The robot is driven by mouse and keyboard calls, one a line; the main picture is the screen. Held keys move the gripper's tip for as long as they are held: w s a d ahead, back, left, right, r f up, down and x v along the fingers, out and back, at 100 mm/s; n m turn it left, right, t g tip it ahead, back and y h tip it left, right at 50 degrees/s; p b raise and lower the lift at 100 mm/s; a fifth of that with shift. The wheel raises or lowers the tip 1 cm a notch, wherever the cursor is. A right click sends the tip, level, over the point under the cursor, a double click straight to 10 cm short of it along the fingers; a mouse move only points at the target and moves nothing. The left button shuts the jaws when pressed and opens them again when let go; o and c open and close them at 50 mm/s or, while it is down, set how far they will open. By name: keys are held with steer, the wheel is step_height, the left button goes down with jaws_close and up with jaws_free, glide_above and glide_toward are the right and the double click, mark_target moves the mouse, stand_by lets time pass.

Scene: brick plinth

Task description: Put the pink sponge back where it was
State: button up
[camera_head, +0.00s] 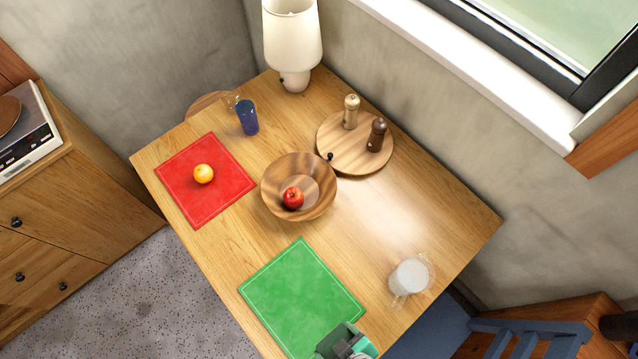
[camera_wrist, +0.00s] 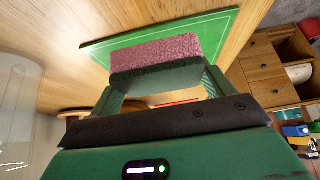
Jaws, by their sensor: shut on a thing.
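A pink sponge (camera_wrist: 155,53) with a dark green underside shows in the wrist view. It is held between the two green fingers of my gripper (camera_wrist: 160,78), which is shut on it. The green mat (camera_wrist: 225,25) shows behind the sponge. In the head view my gripper (camera_head: 347,343) is at the bottom edge, over the near corner of the green mat (camera_head: 300,295). I cannot make out the sponge in that view, and cannot tell how high it is above the mat.
A wooden bowl (camera_head: 275,205) holds a red apple (camera_head: 293,197). An orange (camera_head: 203,174) lies on a red mat (camera_head: 230,195). A glass pitcher (camera_head: 411,277) stands right of the green mat. A round board (camera_head: 340,160) bears two mills. A blue glass (camera_head: 248,118) and lamp (camera_head: 292,40) stand behind.

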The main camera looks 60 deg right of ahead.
steer(key=shift+s+r, duration=0.15)
steer(key=shift+s, duration=0.45)
steer(key=shift+w, duration=0.1)
steer(key=shift+w, duration=0.1)
steer(key=w+d, duration=0.1)
steer(key=w, duration=0.4)
steer(key=w+d+f, duration=0.1)
steer(key=w+d, duration=0.1)
steer(key=w, duration=0.3)
steer(key=w+d+p, duration=0.1)
steer(key=w, duration=0.4)
steer(key=shift+d+f, duration=0.25)
steer(key=shift+w+f, duration=0.15)
steer(key=shift+f, duration=1.65)
